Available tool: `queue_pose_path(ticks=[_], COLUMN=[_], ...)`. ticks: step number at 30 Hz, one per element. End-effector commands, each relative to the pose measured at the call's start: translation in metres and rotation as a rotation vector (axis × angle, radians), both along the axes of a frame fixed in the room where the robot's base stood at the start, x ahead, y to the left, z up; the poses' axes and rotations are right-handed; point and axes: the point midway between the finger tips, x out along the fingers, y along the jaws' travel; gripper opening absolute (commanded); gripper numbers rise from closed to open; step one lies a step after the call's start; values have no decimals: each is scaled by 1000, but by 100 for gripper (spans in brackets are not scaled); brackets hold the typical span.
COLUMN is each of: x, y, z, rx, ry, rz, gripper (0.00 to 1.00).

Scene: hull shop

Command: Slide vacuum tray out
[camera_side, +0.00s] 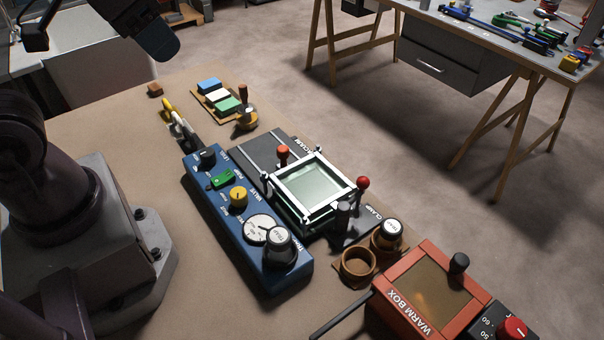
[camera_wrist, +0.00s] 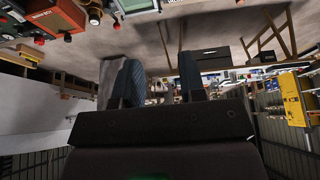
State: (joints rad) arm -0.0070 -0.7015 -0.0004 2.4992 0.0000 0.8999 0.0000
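The vacuum tray (camera_side: 313,188), a white square frame around a pale glassy pane, sits on a dark base marked VACUUM (camera_side: 262,152) in the side view. A red knob (camera_side: 283,153) stands at its back left edge. A red-balled clamp lever (camera_side: 362,184) stands at its right corner, beside the CLAMP label. I cannot tell whether the clamp grips the tray. Part of the pale-paned tray shows at the top of the wrist view (camera_wrist: 140,5). My gripper (camera_wrist: 161,80) is open and empty, its two dark fingers apart, well away from the tray.
A blue control box (camera_side: 247,220) with knobs and a green switch lies left of the tray. Brown ring holders (camera_side: 357,265) and the red warm box (camera_side: 425,290) lie to the right. A stamp (camera_side: 245,115) and coloured blocks (camera_side: 215,95) lie behind.

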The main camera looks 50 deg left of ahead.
Motion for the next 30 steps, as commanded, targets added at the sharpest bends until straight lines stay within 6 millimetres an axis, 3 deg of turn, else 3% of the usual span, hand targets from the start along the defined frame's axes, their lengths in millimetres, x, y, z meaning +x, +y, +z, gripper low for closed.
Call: queue_pose_path(ticks=[5,11,21,24,27,30], x=[25,72,148,168,185,186], y=[3,8,15,16,16,16], z=[-27,-64,-152,-170,-164,-164], rx=[5,38,85,106,148,168], ry=[169,333,493,488,435,423], rz=[8,-96,-455,-582,-695,-759], gripper=[38,38,38,38,38,38])
